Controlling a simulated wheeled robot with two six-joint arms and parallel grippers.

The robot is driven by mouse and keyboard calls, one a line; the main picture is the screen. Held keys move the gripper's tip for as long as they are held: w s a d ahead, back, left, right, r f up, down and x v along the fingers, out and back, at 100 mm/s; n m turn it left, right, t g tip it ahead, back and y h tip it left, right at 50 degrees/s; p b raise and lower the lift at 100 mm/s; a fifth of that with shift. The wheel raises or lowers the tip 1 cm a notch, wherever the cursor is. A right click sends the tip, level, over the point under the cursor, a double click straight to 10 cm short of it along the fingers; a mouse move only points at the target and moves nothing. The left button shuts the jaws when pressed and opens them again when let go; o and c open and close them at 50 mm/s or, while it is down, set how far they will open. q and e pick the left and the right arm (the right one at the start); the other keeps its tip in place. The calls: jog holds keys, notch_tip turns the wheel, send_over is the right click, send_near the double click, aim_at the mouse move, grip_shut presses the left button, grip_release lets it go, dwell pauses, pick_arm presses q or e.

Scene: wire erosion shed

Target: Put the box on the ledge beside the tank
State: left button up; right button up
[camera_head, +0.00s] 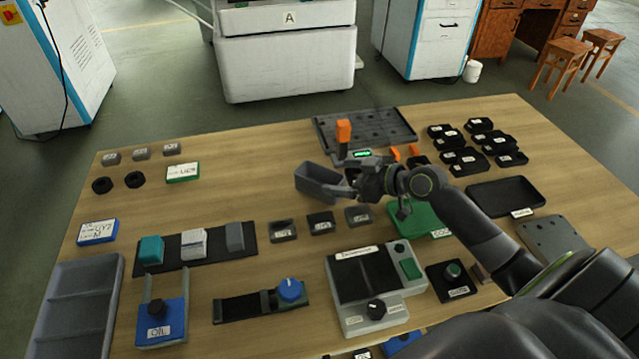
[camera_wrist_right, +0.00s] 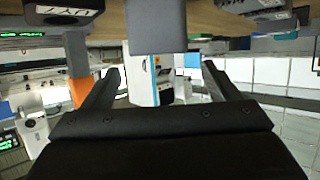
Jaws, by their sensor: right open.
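My right gripper (camera_head: 340,187) reaches in from the right, low over the middle of the table. In the right wrist view its two black fingers (camera_wrist_right: 160,75) stand apart with nothing clasped between them. A grey open-topped box (camera_head: 318,188) shows at the gripper's tip in the head view, partly hidden by it. A plain grey block face (camera_wrist_right: 156,26) lies ahead of the fingers in the wrist view, probably this box. I cannot tell whether they touch. I cannot make out for certain the tank or its ledge. My left gripper is out of view.
A wooden table (camera_head: 245,160) carries a dark perforated plate (camera_head: 390,122), several black parts at the right, a green block (camera_head: 425,220), a grey control box (camera_head: 372,285) and a grey divided tray (camera_head: 75,310). A white machine marked A (camera_head: 285,60) stands behind.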

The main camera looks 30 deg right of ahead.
aim_at(327, 175)
jog(key=x, duration=0.5)
jog(key=shift+f+p, duration=0.1)
jog(key=shift+p, duration=0.3)
jog(key=c, duration=1.1)
jog(key=shift+c, duration=0.6)
